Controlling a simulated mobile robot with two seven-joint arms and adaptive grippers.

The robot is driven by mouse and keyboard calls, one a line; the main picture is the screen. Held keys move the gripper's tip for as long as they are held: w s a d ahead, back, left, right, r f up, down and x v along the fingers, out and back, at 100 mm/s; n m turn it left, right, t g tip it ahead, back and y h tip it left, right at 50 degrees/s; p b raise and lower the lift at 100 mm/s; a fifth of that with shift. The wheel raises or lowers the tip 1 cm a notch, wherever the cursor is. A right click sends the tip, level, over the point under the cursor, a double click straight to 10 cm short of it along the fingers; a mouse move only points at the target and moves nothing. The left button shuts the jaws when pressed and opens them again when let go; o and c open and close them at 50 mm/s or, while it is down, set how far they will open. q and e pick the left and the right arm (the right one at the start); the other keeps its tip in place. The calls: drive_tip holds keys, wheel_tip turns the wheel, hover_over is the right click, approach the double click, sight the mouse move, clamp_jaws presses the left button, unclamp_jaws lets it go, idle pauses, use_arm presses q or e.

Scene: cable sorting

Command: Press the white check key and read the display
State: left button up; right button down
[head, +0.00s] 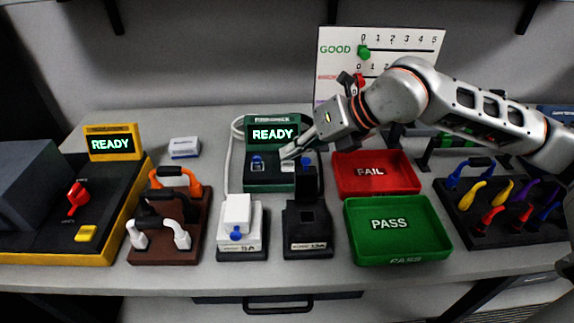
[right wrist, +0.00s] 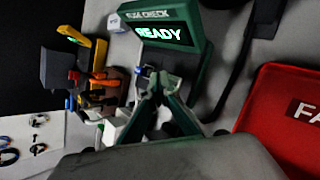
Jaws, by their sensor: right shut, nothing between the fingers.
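The green fuse checker (head: 262,182) stands mid-table, and its display (head: 275,134) reads READY in pale green. The display also reads READY in the right wrist view (right wrist: 165,33). A small white piece that looks like the check key (head: 288,166) shows on the checker's deck, just under my fingertips. My right gripper (head: 289,154) is shut and empty, tips pointing down at the deck; whether they touch the key I cannot tell. In the right wrist view the gripper (right wrist: 158,88) covers part of the deck. My left gripper is not in view.
A red FAIL tray (head: 408,182) and a green PASS tray (head: 443,250) lie right of the checker. A white block unit (head: 252,240) and a black one (head: 308,250) stand in front. A yellow-framed station (head: 108,252) also reading READY is at left. A tool rack (head: 480,238) is at right.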

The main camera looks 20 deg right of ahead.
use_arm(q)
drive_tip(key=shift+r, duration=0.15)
use_arm(e)
drive_tip(key=shift+r, duration=0.1)
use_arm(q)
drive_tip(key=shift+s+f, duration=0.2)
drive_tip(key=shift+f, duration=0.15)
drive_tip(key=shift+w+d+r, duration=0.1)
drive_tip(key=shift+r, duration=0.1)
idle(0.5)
use_arm(e)
drive_tip(key=shift+f, duration=0.5)
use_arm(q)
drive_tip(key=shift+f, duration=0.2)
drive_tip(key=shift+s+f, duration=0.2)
